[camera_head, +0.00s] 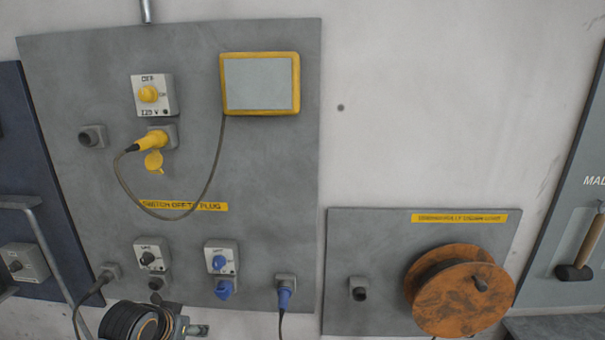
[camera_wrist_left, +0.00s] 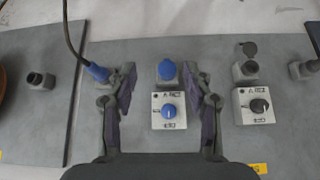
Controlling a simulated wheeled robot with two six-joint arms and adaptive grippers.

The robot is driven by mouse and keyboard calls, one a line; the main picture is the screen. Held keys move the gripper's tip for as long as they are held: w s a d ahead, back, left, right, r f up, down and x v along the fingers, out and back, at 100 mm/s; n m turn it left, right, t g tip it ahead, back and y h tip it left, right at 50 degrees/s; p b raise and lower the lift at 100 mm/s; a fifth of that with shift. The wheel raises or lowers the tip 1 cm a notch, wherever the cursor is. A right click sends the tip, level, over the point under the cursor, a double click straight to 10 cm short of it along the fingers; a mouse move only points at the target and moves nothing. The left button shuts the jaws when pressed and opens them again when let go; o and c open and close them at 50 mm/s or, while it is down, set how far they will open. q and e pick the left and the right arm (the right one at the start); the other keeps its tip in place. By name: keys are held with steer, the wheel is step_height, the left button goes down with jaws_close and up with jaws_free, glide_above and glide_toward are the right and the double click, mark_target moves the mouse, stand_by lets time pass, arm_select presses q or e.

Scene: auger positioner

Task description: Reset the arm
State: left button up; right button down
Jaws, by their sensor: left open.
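My left gripper (camera_wrist_left: 159,72) is open and empty in the left wrist view. Its two dark fingers stand apart in front of the grey panel, with the white switch box and its blue knob (camera_wrist_left: 169,111) showing between them. No contact with the box is visible. The same blue-knob switch shows in the head view (camera_head: 219,263), above a blue-capped socket (camera_head: 223,289). My right gripper is in neither view.
The grey panel (camera_head: 255,170) carries a yellow-knob switch (camera_head: 149,94), a plugged yellow connector (camera_head: 151,140), a yellow-framed screen (camera_head: 260,84) and a blue plug (camera_head: 284,298) with a cable. An orange cable reel (camera_head: 455,305) sticks out at the right. Bare wall (camera_head: 440,110) is clear at upper right.

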arm_select(q)
steer(key=s+d+f+g, duration=0.1)
steer(key=s+f, duration=0.3)
steer(key=s, duration=0.3)
steer(key=s+d+f+g+y, duration=0.1)
steer(key=s+f, duration=0.3)
steer(key=s, duration=0.3)
steer(key=s+f+g, duration=0.1)
steer(key=s+f, duration=0.3)
steer(key=s, duration=0.3)
steer(key=s+a+f+g+b, duration=0.15)
steer(key=f+b, duration=0.25)
steer(key=f, duration=1.4)
steer(key=s+a+f+g+b, duration=0.15)
steer(key=f+b, duration=0.25)
steer(key=f, duration=1.4)
steer(key=s+f+b, duration=0.5)
steer(key=s+f, duration=1.3)
steer(key=f, duration=0.1)
steer(key=shift+s+a+f+n, duration=0.2)
steer(key=shift+a+f+n, duration=0.1)
steer(key=shift+f, duration=0.05)
